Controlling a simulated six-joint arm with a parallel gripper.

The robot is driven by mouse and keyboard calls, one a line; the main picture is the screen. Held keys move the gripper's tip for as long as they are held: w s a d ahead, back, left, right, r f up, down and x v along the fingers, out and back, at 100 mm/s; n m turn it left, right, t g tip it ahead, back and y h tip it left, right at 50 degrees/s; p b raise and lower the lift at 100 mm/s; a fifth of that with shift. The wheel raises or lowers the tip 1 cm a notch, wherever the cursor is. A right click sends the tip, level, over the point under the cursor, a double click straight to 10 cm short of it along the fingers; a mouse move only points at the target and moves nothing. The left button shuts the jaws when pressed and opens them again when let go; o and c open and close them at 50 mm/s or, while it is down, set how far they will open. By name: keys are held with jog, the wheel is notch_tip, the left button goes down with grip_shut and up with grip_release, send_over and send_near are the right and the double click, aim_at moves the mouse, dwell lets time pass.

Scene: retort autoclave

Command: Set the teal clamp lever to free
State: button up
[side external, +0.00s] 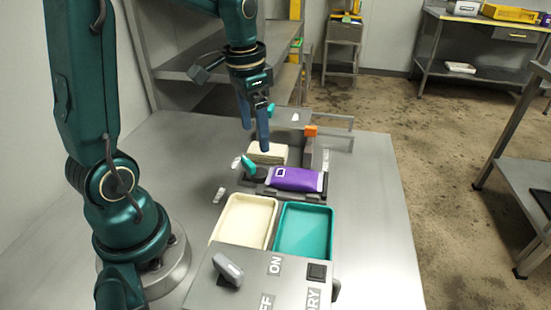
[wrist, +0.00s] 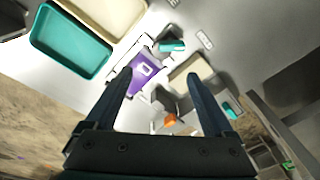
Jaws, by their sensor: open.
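The teal clamp lever (side external: 249,166) stands tilted up at the left end of the dark fixture that holds the purple pouch (side external: 296,179). In the wrist view the teal lever (wrist: 171,46) shows beside the purple pouch (wrist: 147,72). Small pale labels (side external: 220,195) lie near the lever; their words are too small to read. My gripper (side external: 256,138) is open and empty, pointing down above and behind the lever, apart from it. In the wrist view its two fingers (wrist: 160,76) are spread wide with nothing between them.
A cream stack (side external: 267,153) sits behind the lever. An orange part (side external: 311,131) stands at the right, and a second teal piece (side external: 271,107) is at the back. Cream (side external: 230,222) and teal trays (side external: 304,232) and a control box (side external: 250,283) stand in front. Table is clear at right.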

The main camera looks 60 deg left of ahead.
aim_at(248, 161)
jog(key=shift+n+g, duration=0.6)
jog(key=f, duration=0.1)
jog(key=a+f, duration=0.2)
jog(key=shift+s+a+f, duration=0.2)
jog(key=shift+s, duration=0.1)
jog(key=shift+f, duration=2.45)
jog(key=c, duration=1.4)
